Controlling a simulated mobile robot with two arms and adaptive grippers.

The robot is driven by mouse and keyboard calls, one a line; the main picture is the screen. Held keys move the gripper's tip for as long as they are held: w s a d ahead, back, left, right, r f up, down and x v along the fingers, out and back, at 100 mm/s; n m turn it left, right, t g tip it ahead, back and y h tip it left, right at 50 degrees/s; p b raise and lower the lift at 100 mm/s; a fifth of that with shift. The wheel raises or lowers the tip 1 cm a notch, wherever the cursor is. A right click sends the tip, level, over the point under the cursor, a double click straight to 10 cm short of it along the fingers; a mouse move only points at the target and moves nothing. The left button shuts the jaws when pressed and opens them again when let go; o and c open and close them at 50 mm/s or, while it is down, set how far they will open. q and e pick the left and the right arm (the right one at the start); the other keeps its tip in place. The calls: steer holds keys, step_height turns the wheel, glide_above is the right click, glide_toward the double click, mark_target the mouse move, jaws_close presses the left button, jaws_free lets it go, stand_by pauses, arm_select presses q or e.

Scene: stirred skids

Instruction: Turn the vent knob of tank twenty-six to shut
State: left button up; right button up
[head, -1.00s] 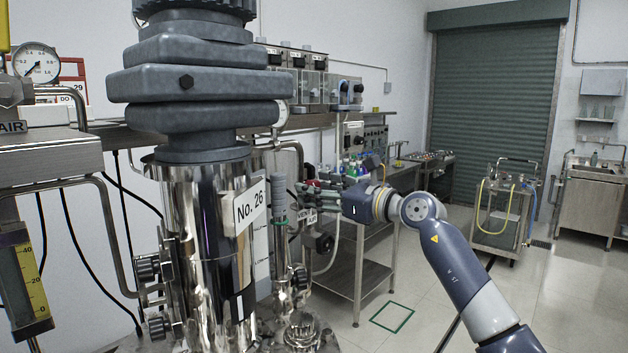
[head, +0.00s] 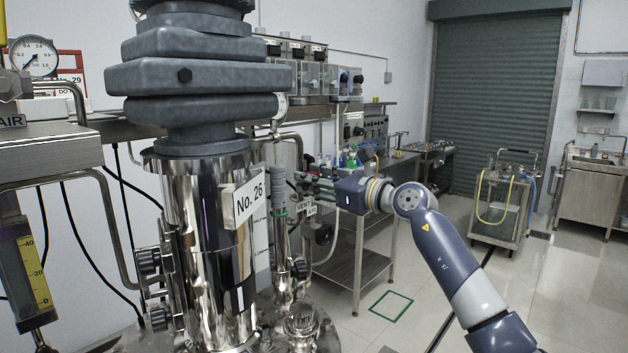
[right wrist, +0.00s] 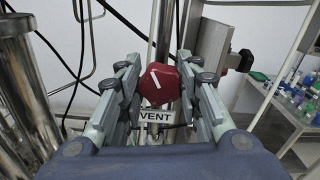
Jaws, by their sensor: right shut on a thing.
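The tank (head: 205,235) is a polished steel vessel with a "No. 26" plate (head: 248,199), left of the middle in the head view. The vent knob (right wrist: 160,86) is red with a white pointer line, and a "VENT" label (right wrist: 156,114) sits just below it in the right wrist view. The line slants from upper left to lower right. My right gripper (right wrist: 158,80) is shut on the knob, with a finger on each side of it. In the head view the right gripper (head: 318,185) reaches in beside the tank, and the knob is hard to make out there. My left gripper is not in view.
A steel bench (head: 362,262) with bottles stands behind my right arm. A pressure gauge (head: 35,56) and a yellow-scaled tube (head: 35,265) are at the far left. A trolley with a yellow hose (head: 497,205) stands to the right. Open floor lies between.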

steer(key=m+p, duration=0.1)
steer(key=m, duration=0.1)
steer(key=m+p, duration=0.2)
steer(key=m, duration=0.1)
steer(key=shift+w+d+r+m+p, duration=0.1)
steer(key=shift+r+m+p, duration=0.15)
steer(key=shift+m+p, duration=0.1)
steer(key=m+p, duration=0.6)
steer(key=shift+w+d+p, duration=0.1)
steer(key=shift+p, duration=0.25)
steer(key=shift+f+m+p, duration=0.1)
steer(key=shift+m+p, duration=0.5)
steer(key=shift+m, duration=0.45)
steer(key=m, duration=0.2)
steer(key=shift+f+m, duration=0.15)
steer(key=shift+m, duration=0.15)
steer(key=m, duration=0.4)
steer(key=shift+f, duration=0.1)
steer(key=shift+f+m, duration=0.1)
steer(key=shift+m, duration=1.6)
